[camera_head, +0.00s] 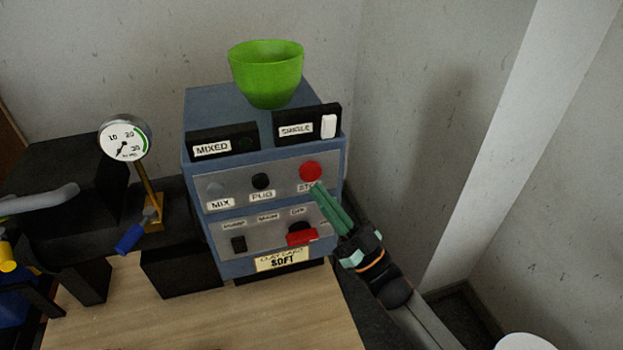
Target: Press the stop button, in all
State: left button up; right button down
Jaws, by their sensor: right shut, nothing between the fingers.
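The stop button (310,171) is a round red knob at the right end of the upper grey panel on the blue control box (232,100). Its label below is partly covered by my gripper. My right gripper (318,187) is shut and empty, with its green fingers pointing up and left at the button. The fingertips are just below the button; I cannot tell if they touch it. My left gripper is not in view.
The same panel holds a grey MIX button (215,188) and a black PUG button (261,181). Below are a black switch (238,244) and a red handle (301,238). A green bowl (266,72) sits on top. A gauge (125,137) stands left; walls close in right.

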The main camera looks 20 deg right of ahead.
aim_at(309, 172)
jog(key=shift+w, duration=0.85)
dwell(1.3)
jog(key=shift+w, duration=0.1)
jog(key=shift+w+b, duration=0.3)
jog(key=shift+b, duration=0.05)
jog(key=shift+w, duration=0.45)
dwell(0.6)
jog(key=shift+w+r+b, duration=0.15)
jog(key=shift+w+b, duration=0.1)
jog(key=shift+b, duration=0.1)
dwell(0.6)
jog(key=shift+s+d+f+p, duration=0.1)
jog(key=shift+s+f+p, duration=0.1)
jog(key=shift+s+p, duration=0.3)
jog(key=shift+s, duration=0.45)
